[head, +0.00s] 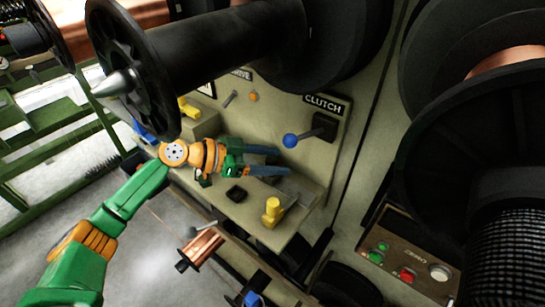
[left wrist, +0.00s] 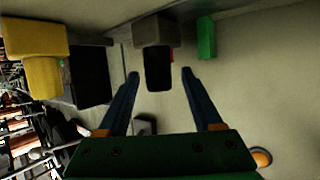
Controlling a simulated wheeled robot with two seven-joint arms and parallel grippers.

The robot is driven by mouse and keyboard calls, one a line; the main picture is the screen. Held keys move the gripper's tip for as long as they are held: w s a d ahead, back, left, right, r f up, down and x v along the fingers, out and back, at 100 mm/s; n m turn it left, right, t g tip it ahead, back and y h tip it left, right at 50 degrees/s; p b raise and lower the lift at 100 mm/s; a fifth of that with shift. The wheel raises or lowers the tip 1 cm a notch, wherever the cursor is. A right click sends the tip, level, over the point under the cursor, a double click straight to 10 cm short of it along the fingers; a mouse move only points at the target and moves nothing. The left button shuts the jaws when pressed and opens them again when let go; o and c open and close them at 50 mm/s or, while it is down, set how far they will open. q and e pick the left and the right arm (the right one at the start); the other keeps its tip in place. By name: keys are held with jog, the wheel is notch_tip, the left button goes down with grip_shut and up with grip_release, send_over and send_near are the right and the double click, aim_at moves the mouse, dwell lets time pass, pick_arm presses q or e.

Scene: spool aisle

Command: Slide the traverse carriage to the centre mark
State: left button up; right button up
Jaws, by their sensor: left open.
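My left gripper (head: 283,161) reaches in from the left over the beige machine ledge (head: 240,212), its blue fingers apart and empty. In the left wrist view, a block with a grey top and black front (left wrist: 158,65) stands ahead between the fingertips (left wrist: 160,74); it looks like the traverse carriage, but I cannot be sure. Any contact is unclear. A small red patch shows beside it, and a green block (left wrist: 206,38) is to its right. In the head view, the fingers and ledge parts hide this area. No centre mark can be made out. My right gripper is not in view.
A yellow block (head: 272,208) stands near the ledge's right end, another (head: 188,108) at the far left. The blue-knobbed clutch lever (head: 291,140) juts out above the fingers. Large black spools (head: 200,50) hang overhead. A button box (head: 408,262) is lower right.

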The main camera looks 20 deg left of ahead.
pick_arm(q)
jog(key=shift+s, duration=0.15)
grip_shut()
dwell(1.1)
